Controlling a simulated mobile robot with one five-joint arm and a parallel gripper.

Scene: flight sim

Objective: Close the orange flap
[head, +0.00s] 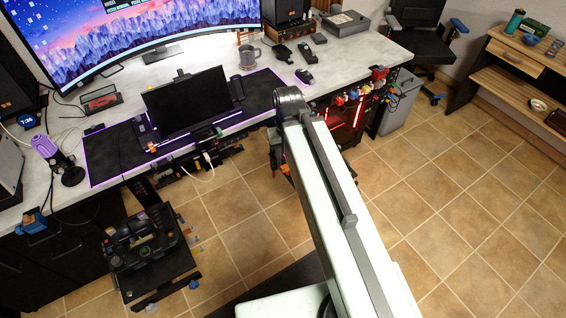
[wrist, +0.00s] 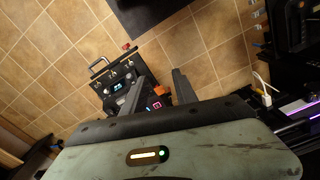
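In the wrist view, my gripper (wrist: 159,80) has its two dark fingers spread, with a clear gap between them and nothing held. A small orange piece (wrist: 158,90), which looks like the orange flap, shows between the fingers, beyond them. Whether it is raised or lowered is too small to tell. Just below it in the picture is a dark panel with lit pink and blue squares (wrist: 157,104). In the head view, my arm reaches toward the desk and hides the gripper; I cannot make out the flap there.
A black control box (wrist: 121,76) with a metal handle and small blue display stands left of the fingers. The desk (head: 352,52) holds a monitor, a dark screen and a mug. A black control stand (head: 150,255) is on the left. The tiled floor at right is clear.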

